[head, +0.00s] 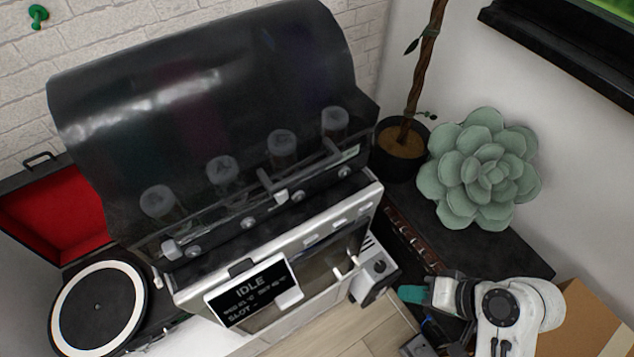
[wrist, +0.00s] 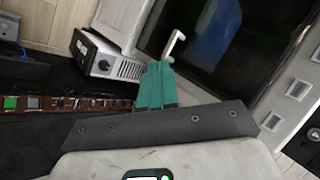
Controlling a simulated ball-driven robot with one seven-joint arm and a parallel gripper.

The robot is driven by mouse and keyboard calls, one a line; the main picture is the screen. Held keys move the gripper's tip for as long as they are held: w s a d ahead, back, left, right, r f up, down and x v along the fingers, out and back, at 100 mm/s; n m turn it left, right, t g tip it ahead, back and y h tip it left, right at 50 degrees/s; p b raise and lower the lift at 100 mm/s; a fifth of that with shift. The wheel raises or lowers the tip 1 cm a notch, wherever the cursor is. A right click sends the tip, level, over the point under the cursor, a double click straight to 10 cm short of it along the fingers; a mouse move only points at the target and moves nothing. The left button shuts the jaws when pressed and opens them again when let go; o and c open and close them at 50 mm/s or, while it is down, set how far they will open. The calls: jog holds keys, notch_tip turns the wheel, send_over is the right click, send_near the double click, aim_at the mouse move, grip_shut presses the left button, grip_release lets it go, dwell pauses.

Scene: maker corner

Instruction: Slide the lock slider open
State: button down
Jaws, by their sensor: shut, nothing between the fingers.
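A machine with a dark translucent lid (head: 200,100) stands left of centre in the head view. No part is marked as the lock slider. A small pale block (head: 281,196) sits on the dark strip below the lid, and a white hooked handle (head: 345,270) projects from the glass front. I cannot tell whether either is the slider. The handle also shows in the wrist view (wrist: 176,46). My gripper (head: 403,293) has teal fingers, at lower right of the machine. The fingers (wrist: 158,68) are shut and empty. In the wrist view their tips appear close below the handle; contact is unclear.
A grey-white box with a knob (head: 375,268) stands beside the machine. A display reading IDLE (head: 254,291) is on its front. A turntable (head: 97,307) is at left. A succulent (head: 485,170) and a potted plant (head: 402,150) stand at right. Some wooden floor (head: 385,335) is bare.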

jog(key=w+a+r+y, duration=0.2)
jog(key=w+r+y, duration=0.1)
jog(key=r, duration=0.4)
jog(key=w+a+r+y+p, duration=0.1)
jog(key=w+a+r+y, duration=0.1)
jog(key=r, duration=0.5)
jog(key=w+a+r+y+p, duration=0.1)
jog(key=w+r+y, duration=0.3)
jog(key=r, duration=0.4)
jog(key=shift+a+y, duration=0.55)
jog(key=shift+y, duration=0.15)
jog(key=shift+a, duration=0.1)
jog(key=a, duration=0.3)
jog(key=w+a+p, duration=0.1)
jog(key=a, duration=0.2)
jog(key=a+p, duration=0.1)
jog(key=a, duration=0.2)
jog(key=shift+w, duration=0.4)
jog(key=a, duration=0.1)
jog(key=s+a, duration=0.1)
jog(key=a+p, duration=0.1)
jog(key=shift+s, duration=0.25)
jog(key=shift+s+a+f, duration=0.1)
jog(key=shift+s+a, duration=0.2)
jog(key=shift+a, duration=0.2)
